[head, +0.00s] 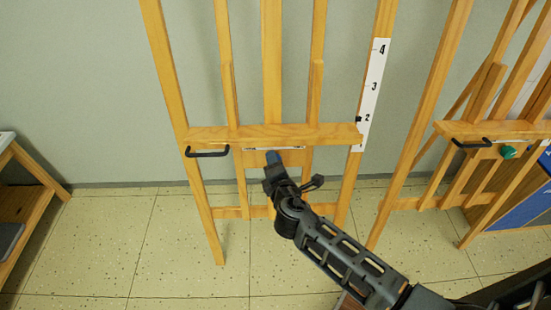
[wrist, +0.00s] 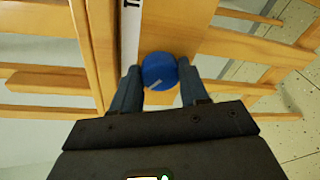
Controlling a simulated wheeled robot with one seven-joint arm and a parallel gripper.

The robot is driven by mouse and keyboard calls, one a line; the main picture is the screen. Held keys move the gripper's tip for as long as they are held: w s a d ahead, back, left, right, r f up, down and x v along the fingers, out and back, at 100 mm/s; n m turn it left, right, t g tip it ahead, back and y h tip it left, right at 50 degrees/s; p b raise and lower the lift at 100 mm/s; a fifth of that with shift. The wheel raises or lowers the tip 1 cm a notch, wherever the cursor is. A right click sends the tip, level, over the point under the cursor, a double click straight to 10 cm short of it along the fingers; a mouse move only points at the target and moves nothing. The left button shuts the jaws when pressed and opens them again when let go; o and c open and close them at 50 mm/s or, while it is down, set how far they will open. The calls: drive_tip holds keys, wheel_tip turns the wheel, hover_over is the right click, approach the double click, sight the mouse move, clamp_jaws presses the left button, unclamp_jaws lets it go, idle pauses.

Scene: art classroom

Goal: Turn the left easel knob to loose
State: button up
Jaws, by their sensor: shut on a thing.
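The left easel (head: 250,133) is a wooden frame standing near the wall. Its blue round knob (wrist: 158,68) sits on the wooden panel below the easel's ledge and bears a short pale mark, slightly slanted in the wrist view. My gripper (wrist: 158,80) is shut on the knob, with one finger on each side of it. In the head view my gripper (head: 273,165) is at the panel under the middle of the ledge, and it hides most or all of the knob. A white label strip (wrist: 130,35) lies beside the knob, its lettering mostly cut off.
A black handle (head: 207,153) sticks out below the ledge's left end. A scale strip (head: 372,95) with numbers runs up the right post. A second easel (head: 490,130) with a green knob (head: 508,152) stands at the right. A wooden table (head: 30,165) is at far left. Tiled floor shows between.

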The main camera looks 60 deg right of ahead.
drive_tip(key=shift+w+n+p, duration=0.1)
drive_tip(key=shift+n+p, duration=0.3)
drive_tip(key=shift+n, duration=0.1)
drive_tip(key=o, duration=1)
drive_tip(key=shift+o, duration=0.2)
drive_tip(key=shift+a, duration=0.1)
drive_tip(key=v, duration=0.7)
drive_tip(key=shift+s+a+r+b, duration=0.2)
drive_tip(key=shift+s+b, duration=0.1)
drive_tip(key=shift+b, duration=0.1)
